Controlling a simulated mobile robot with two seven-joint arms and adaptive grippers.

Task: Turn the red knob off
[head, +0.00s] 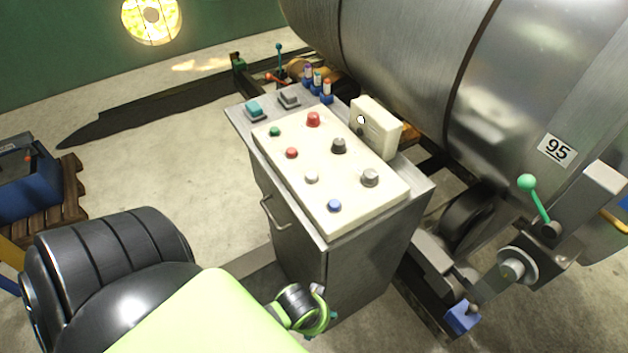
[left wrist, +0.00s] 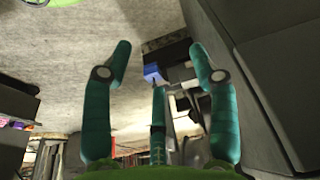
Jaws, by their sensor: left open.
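The red knob (head: 313,119) stands at the far end of a cream control panel (head: 325,223) on top of a grey metal cabinet. Which way it is turned is too small to tell. A smaller red button (head: 291,153) is nearer on the same panel. My left gripper (head: 328,318) is low beside the cabinet's near side, below the panel top and well away from the red knob; my arm hides part of it. In the left wrist view its teal fingers (left wrist: 158,62) are spread with nothing between them. My right gripper is not in view.
A black knob (head: 338,146) and a grey knob (head: 370,177) line up with the red one. Green, white and blue buttons sit alongside. A cream box (head: 376,127) rises at the panel's back edge. A large metal tank (head: 410,60) stands behind.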

